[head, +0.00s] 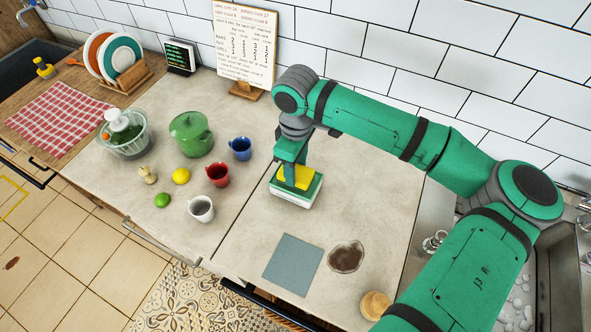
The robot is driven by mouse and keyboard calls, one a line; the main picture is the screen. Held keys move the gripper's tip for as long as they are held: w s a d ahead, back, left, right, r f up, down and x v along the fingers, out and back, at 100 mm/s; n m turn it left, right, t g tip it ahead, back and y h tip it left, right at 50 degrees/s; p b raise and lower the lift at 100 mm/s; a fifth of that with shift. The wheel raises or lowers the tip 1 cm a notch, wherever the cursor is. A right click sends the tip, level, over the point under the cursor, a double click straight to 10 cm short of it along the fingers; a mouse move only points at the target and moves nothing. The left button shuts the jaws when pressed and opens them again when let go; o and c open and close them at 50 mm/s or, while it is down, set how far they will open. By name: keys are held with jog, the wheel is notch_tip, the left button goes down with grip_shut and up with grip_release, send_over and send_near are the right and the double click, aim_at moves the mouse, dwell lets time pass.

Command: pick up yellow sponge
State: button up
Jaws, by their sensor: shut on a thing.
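My gripper (292,180) points down over the right counter section and is shut on the yellow sponge (304,184). Yellow shows on both sides of the green fingers. The sponge is at the top of a small box-like thing with a green rim and a white lower side (291,200). I cannot tell whether the sponge touches it or is just above it. The fingers hide the middle of the sponge.
A grey-blue cloth (292,264), a brown stain (346,257) and a round tan thing (375,305) lie nearer the front. A red mug (217,174), blue mug (241,149), white mug (201,208) and green pot (190,134) stand left. A menu board (245,45) stands behind.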

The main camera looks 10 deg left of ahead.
jog(key=shift+w+r, duration=0.1)
jog(key=shift+r, duration=0.3)
notch_tip(320, 180, up, 2)
jog(key=shift+a+r, duration=0.1)
jog(key=shift+r, duration=0.15)
jog(key=s+a+r, duration=0.2)
jog(key=s+r, duration=0.7)
jog(key=s, duration=0.5)
jog(key=shift+a+r, duration=0.25)
jog(key=shift+r, duration=0.05)
jog(key=shift+o, duration=0.2)
jog(key=shift+w, duration=0.2)
